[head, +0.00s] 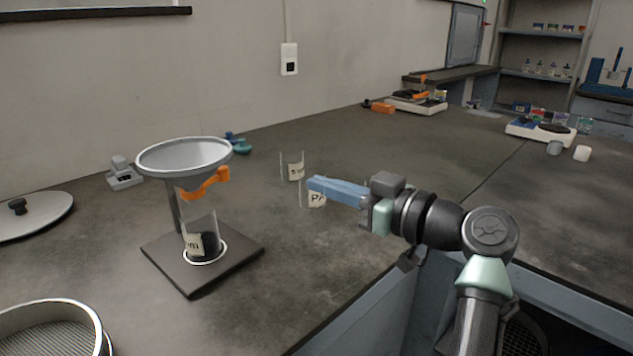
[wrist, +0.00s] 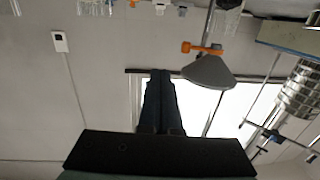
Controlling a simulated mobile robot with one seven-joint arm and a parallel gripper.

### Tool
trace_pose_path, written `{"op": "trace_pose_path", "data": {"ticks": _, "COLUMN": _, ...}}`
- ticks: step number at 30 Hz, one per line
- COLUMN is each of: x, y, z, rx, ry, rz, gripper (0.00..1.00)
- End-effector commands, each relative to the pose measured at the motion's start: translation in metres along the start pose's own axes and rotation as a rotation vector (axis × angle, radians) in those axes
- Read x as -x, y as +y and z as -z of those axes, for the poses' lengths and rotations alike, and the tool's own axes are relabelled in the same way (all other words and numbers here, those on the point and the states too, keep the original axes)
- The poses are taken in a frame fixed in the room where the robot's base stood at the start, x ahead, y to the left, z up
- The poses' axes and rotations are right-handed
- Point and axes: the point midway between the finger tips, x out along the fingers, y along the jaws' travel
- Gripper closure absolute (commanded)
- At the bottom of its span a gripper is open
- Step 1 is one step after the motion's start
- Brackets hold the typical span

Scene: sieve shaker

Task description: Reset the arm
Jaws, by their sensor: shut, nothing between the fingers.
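My gripper (head: 314,185) is shut and empty in the head view, its blue fingers pointing left above the middle of the bench. My arm reaches in from the lower right. Behind and below the fingers are two clear labelled containers: one (head: 292,168) stands in full view and the other (head: 316,201) is partly covered by the fingers. In the wrist view the closed fingers (wrist: 161,80) point up the picture, and the scene appears upside down.
A grey funnel (head: 185,154) on a stand with a dark base (head: 170,252) holds a labelled cylinder below it. A sieve (head: 95,315) and a lid (head: 45,222) lie at left. Balances (head: 415,105) stand farther back.

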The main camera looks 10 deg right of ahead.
Motion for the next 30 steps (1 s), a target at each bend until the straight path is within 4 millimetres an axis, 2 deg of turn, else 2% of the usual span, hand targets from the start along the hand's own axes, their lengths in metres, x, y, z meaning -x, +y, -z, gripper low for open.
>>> {"op": "trace_pose_path", "data": {"ticks": 8, "x": -0.004, "y": -0.001, "z": 0.001, "rx": 0.004, "ry": -0.008, "rz": -0.019, "gripper": 1.0}}
{"op": "trace_pose_path", "data": {"ticks": 11, "x": -0.014, "y": -0.007, "z": 0.009, "rx": 0.025, "ry": -0.024, "rz": -0.084, "gripper": 1.0}}
{"op": "trace_pose_path", "data": {"ticks": 14, "x": -0.023, "y": -0.016, "z": 0.028, "rx": 0.062, "ry": -0.02, "rz": -0.205, "gripper": 1.0}}
{"op": "trace_pose_path", "data": {"ticks": 17, "x": -0.025, "y": -0.033, "z": 0.061, "rx": 0.109, "ry": 0.038, "rz": -0.345, "gripper": 1.0}}
{"op": "trace_pose_path", "data": {"ticks": 20, "x": -0.015, "y": -0.058, "z": 0.103, "rx": 0.159, "ry": 0.15, "rz": -0.472, "gripper": 1.0}}
{"op": "trace_pose_path", "data": {"ticks": 24, "x": 0.017, "y": -0.108, "z": 0.164, "rx": 0.219, "ry": 0.368, "rz": -0.601, "gripper": 1.0}}
{"op": "trace_pose_path", "data": {"ticks": 27, "x": 0.049, "y": -0.146, "z": 0.201, "rx": 0.249, "ry": 0.532, "rz": -0.656, "gripper": 1.0}}
{"op": "trace_pose_path", "data": {"ticks": 30, "x": 0.082, "y": -0.183, "z": 0.229, "rx": 0.273, "ry": 0.683, "rz": -0.686, "gripper": 1.0}}
